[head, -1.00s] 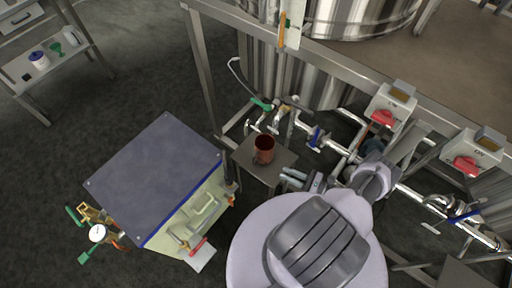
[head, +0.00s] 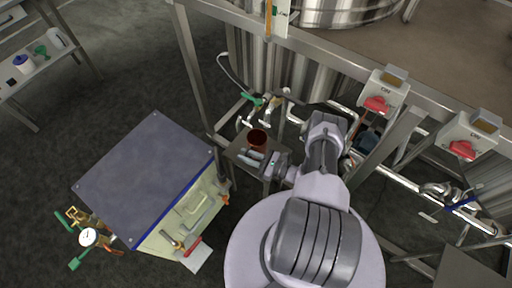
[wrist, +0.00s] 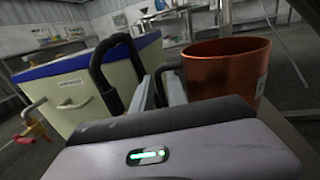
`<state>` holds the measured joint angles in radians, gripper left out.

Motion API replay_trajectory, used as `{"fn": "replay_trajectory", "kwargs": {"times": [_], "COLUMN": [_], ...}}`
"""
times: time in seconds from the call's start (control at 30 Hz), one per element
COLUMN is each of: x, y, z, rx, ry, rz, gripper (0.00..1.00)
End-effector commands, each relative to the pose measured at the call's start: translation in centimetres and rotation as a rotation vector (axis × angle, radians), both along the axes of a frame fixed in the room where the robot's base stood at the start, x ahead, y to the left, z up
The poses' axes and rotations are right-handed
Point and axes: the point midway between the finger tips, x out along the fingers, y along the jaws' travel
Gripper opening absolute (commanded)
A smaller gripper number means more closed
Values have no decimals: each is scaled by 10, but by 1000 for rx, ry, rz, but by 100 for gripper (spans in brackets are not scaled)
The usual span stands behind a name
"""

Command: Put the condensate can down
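The condensate can (head: 257,138) is an open reddish-brown can, standing upright on a small grey metal stand (head: 239,156) in the head view. In the wrist view the can (wrist: 225,70) is large at right, with a pale label at its right edge. My gripper (head: 251,158) is low on the near side of the can. In the wrist view its two grey fingers (wrist: 162,92) are apart, just left of the can's wall. Contact with the can is unclear.
A cream cabinet with a grey top (head: 145,180) stands left of the stand. Steel pipes and a green-handled valve (head: 257,102) lie behind the can.

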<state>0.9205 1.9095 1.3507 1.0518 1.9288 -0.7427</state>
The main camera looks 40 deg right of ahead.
Motion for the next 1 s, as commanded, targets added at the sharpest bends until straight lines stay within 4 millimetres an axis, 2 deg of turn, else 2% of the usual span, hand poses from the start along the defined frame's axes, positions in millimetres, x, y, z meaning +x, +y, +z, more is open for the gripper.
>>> {"fn": "replay_trajectory", "kwargs": {"times": [0.03, 0.1, 1.0], "x": [0, 0, 0], "y": [0, 0, 0], "z": [0, 0, 0], "rx": [0, 0, 0], "ry": [0, 0, 0], "rz": [0, 0, 1], "gripper": [9, 0, 0]}}
